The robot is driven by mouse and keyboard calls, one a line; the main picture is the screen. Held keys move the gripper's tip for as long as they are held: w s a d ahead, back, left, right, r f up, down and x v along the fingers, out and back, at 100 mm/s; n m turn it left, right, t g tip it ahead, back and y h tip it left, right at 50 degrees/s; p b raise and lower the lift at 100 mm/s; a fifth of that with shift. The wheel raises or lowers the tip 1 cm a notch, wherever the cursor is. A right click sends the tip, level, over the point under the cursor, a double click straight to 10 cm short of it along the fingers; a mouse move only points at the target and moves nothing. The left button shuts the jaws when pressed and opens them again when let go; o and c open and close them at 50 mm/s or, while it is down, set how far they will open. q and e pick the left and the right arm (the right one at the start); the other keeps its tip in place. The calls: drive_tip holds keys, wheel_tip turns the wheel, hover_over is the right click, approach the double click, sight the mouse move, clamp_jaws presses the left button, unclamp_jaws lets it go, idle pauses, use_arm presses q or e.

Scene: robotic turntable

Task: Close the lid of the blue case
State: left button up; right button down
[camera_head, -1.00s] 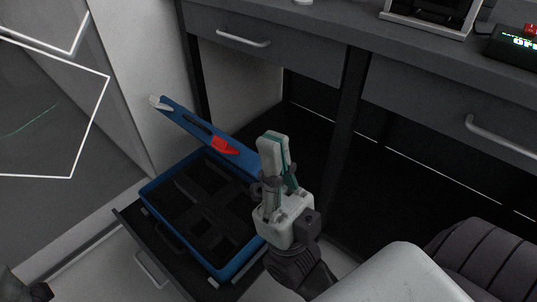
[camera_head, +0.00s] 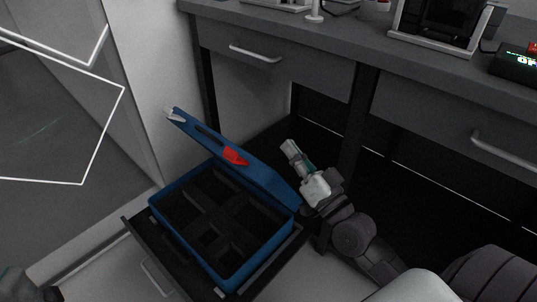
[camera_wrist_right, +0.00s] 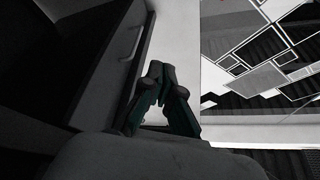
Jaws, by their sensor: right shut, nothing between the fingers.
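A counter (camera_head: 345,48) with handled drawers (camera_head: 255,53) runs above and behind. A pale wall panel (camera_head: 150,90) stands left of the lid. The dark space below the counter is open.

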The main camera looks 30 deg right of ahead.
drive_tip(key=d+f+m+g+y, duration=0.1)
drive_tip(key=d+f+g+y, duration=0.2)
drive_tip(key=d+g+y, duration=0.4)
drive_tip(key=shift+g+h, duration=0.4)
drive_tip(key=shift+h, duration=0.2)
drive_tip(key=w+a+f, duration=0.1)
drive_tip(key=w+a, duration=0.1)
drive_tip(key=w+a+f, duration=0.1)
drive_tip(key=w+a, duration=0.2)
drive_tip(key=w+a+f, duration=0.1)
drive_tip(key=w+a, duration=0.1)
drive_tip(key=a, duration=0.1)
drive_tip(key=shift+w, duration=0.3)
drive_tip(key=shift+s+a+f, duration=0.15)
drive_tip(key=shift+a+f, duration=0.1)
drive_tip(key=shift+a, duration=0.2)
